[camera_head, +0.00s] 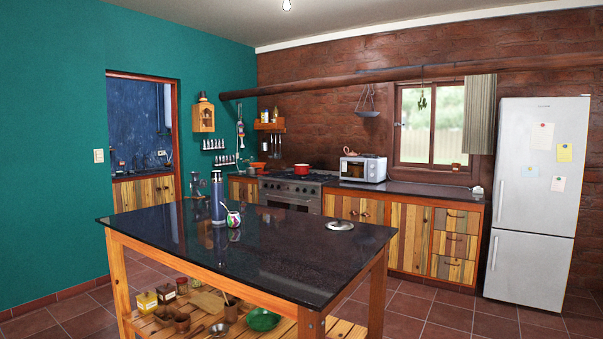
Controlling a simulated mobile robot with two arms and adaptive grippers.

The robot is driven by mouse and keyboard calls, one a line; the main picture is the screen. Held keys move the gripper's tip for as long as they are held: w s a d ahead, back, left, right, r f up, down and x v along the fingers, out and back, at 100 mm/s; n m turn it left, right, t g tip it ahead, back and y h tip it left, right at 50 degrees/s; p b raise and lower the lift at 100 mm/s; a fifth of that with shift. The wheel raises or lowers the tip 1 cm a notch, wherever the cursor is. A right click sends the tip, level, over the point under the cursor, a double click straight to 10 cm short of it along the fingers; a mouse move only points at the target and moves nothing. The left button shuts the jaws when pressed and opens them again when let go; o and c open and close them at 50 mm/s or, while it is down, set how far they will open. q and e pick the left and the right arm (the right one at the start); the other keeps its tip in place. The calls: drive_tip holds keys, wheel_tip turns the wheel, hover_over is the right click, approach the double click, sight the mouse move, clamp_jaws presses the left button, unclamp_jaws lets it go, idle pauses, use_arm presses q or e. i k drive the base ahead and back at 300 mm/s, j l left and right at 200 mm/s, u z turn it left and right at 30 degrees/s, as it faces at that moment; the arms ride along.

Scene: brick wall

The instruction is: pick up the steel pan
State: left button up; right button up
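A small round shiny metal piece (340,225) lies on the right part of the dark island top; it looks like a lid or shallow pan, too small to tell which. On the island's lower slatted shelf, a round metal thing with a handle (218,329), perhaps a steel pan, sits near the bottom edge of the view. Neither of my grippers is in view.
The wooden island (270,262) with a dark top stands in front. A blue bottle (218,198) and a mate cup (233,218) stand on it. A green bowl (263,320) is on its shelf. A red pot (301,169) sits on the stove (290,190). Floor is clear toward the fridge (538,200).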

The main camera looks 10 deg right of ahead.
sight(254, 171)
drive_tip(key=i+l+z, duration=0.6)
drive_tip(key=i+l, duration=0.25)
drive_tip(key=i+l+z, duration=0.3)
drive_tip(key=i, duration=0.2)
drive_tip(key=i+l+z, duration=0.15)
drive_tip(key=i+z, duration=0.15)
drive_tip(key=i, duration=0.2)
drive_tip(key=i+z, duration=0.3)
drive_tip(key=i, duration=2.1)
drive_tip(key=i+u, duration=0.2)
drive_tip(key=i, duration=0.25)
drive_tip(key=i+u, duration=0.15)
drive_tip(key=i, duration=0.35)
drive_tip(key=i+l+u, duration=0.2)
drive_tip(key=i, duration=0.25)
drive_tip(key=i+l+u, duration=0.15)
drive_tip(key=i, duration=0.3)
drive_tip(key=i+j+u, duration=0.3)
drive_tip(key=u, duration=0.2)
drive_tip(key=i+u, duration=1)
drive_tip(key=i+l+u, duration=0.25)
drive_tip(key=i+u, duration=0.55)
drive_tip(key=i, duration=3.45)
